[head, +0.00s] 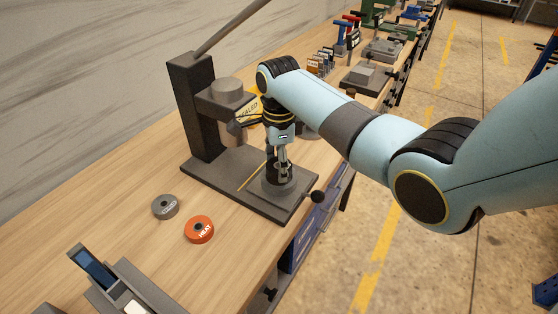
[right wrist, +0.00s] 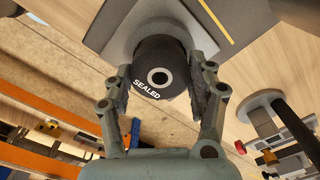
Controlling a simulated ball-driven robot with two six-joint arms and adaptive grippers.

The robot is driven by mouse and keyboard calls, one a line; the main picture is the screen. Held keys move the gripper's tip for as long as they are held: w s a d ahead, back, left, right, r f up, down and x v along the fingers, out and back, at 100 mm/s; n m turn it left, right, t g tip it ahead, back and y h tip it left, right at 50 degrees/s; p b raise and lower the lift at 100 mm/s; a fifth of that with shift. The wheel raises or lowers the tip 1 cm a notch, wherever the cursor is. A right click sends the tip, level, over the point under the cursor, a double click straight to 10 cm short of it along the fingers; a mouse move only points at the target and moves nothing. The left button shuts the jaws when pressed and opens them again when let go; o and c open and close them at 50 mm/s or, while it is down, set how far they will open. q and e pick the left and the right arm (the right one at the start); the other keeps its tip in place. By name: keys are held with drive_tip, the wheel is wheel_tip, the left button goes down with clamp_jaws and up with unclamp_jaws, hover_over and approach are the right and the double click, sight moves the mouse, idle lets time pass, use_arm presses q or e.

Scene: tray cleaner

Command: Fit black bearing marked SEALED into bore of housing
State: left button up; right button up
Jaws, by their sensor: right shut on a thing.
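The black bearing marked SEALED (right wrist: 160,75) lies between the fingers of my right gripper (right wrist: 160,88), its lettered face toward the wrist camera. In the head view my right gripper (head: 282,170) points down, right over the round grey housing (head: 278,188) on the press base. The housing also shows behind the bearing in the right wrist view (right wrist: 140,22). The fingers are shut on the bearing. The bore is hidden behind the bearing, and I cannot tell whether the bearing has entered it. My left gripper is not in view.
A dark press (head: 188,105) with a grey ram stands behind my right gripper, on a flat base (head: 222,183). A grey ring (head: 165,206) and an orange ring marked HEAT (head: 199,230) lie on the wooden bench. More fixtures (head: 365,78) stand farther along.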

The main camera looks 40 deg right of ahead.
drive_tip(key=shift+f+b, duration=0.55)
drive_tip(key=shift+f, duration=0.4)
drive_tip(key=shift+r, duration=0.1)
idle(0.4)
drive_tip(key=shift+r+p, duration=0.6)
drive_tip(key=shift+r, duration=0.05)
drive_tip(key=shift+f+b, duration=0.35)
drive_tip(key=shift+f, duration=0.35)
idle(1.0)
drive_tip(key=o, duration=1.4)
wheel_tip(320, 180, up, 7)
drive_tip(key=shift+r, duration=0.2)
